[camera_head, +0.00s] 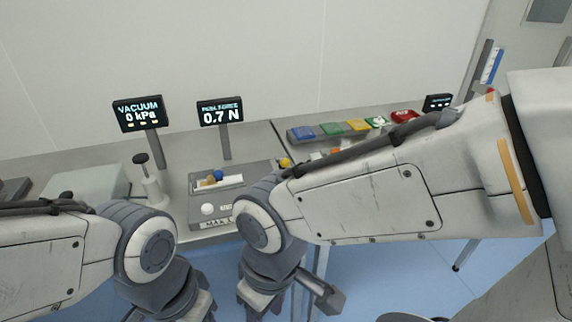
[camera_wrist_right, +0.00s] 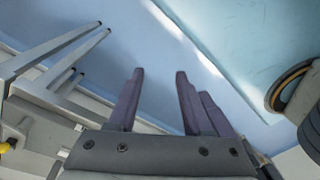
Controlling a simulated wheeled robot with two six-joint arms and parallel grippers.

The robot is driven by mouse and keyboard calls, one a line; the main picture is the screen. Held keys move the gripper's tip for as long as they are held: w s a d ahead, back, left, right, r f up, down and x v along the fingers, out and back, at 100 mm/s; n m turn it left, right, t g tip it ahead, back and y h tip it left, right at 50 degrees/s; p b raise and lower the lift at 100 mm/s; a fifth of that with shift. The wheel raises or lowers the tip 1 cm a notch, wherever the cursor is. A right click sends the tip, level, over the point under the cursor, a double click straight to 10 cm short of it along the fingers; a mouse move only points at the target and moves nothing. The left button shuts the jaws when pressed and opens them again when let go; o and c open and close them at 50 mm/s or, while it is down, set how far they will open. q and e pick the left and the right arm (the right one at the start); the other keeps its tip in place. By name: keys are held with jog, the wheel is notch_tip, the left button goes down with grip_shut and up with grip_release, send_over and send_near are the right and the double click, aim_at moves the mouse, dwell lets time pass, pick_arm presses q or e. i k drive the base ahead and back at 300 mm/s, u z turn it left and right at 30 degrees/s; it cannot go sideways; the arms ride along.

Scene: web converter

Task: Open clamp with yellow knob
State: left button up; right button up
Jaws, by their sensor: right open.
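The yellow knob (camera_head: 285,162) shows in the head view at the right rear of the grey fixture plate, just above my right arm's wrist. The clamp under it is mostly hidden by my arm. A yellow piece (camera_wrist_right: 8,145) at the left edge of the right wrist view may be the same knob. My right gripper (camera_wrist_right: 158,76) is open and empty, with its two dark fingers apart over the blue floor. It is well away from the knob, in front of the table. My left arm's wrist shows at the bottom of the head view, but its fingers are cut off.
The grey plate (camera_head: 181,225) carries a white ball-shaped knob (camera_head: 208,209) and a small tray (camera_head: 230,181). A black-knobbed post (camera_head: 141,159) stands left. Displays (camera_head: 138,113) read 0 kPa and 0.7 N (camera_head: 221,112).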

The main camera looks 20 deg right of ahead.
aim_at(285, 162)
jog(key=z, duration=0.45)
jog(key=k, duration=0.55)
jog(key=z, duration=0.9)
jog(key=i, duration=0.85)
jog(key=u, duration=0.7)
jog(key=i, duration=0.95)
jog(key=u, duration=0.65)
